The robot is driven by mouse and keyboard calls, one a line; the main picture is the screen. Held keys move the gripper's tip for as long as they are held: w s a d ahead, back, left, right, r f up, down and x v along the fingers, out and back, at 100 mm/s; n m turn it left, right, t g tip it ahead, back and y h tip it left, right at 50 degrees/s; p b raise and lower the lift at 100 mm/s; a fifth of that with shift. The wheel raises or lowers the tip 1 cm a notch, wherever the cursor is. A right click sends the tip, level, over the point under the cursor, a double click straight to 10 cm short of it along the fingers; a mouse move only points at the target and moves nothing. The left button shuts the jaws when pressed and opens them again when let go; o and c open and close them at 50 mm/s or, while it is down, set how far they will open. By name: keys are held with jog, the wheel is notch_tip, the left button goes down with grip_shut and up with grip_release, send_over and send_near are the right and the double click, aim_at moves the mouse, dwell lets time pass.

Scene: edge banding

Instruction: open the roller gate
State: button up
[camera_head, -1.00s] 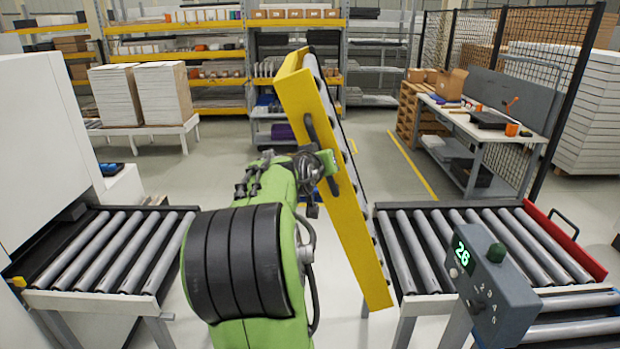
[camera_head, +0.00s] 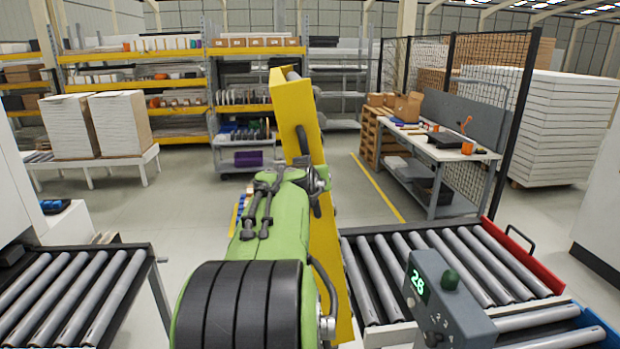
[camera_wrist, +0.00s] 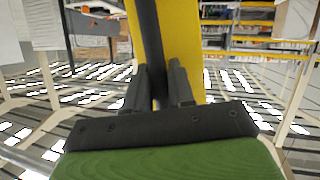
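The roller gate (camera_head: 325,255) is a long yellow beam standing steeply raised, its lower end at the left end of the right conveyor. It shows almost edge-on, with only a bit of roller visible at its top. A dark bar handle (camera_head: 301,140) is on its face. My gripper (camera_head: 318,182) is at the handle, partly hidden by my green arm. In the wrist view the two dark fingers (camera_wrist: 160,82) sit on either side of the handle bar (camera_wrist: 150,40), closed around it, with the yellow gate (camera_wrist: 182,45) behind.
The left conveyor (camera_head: 65,295) and right conveyor (camera_head: 450,265) stand apart with open floor between them. A control box (camera_head: 445,300) with a green display is at the front right. A workbench (camera_head: 440,148) and mesh fence stand behind right. Shelves line the back.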

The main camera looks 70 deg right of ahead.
jog(key=o, duration=0.3)
jog(key=shift+f, duration=0.1)
jog(key=shift+o, duration=0.2)
jog(key=b+v, duration=0.2)
jog(key=v, duration=1.3)
jog(key=shift+a, duration=0.4)
jog(key=shift+s, duration=0.1)
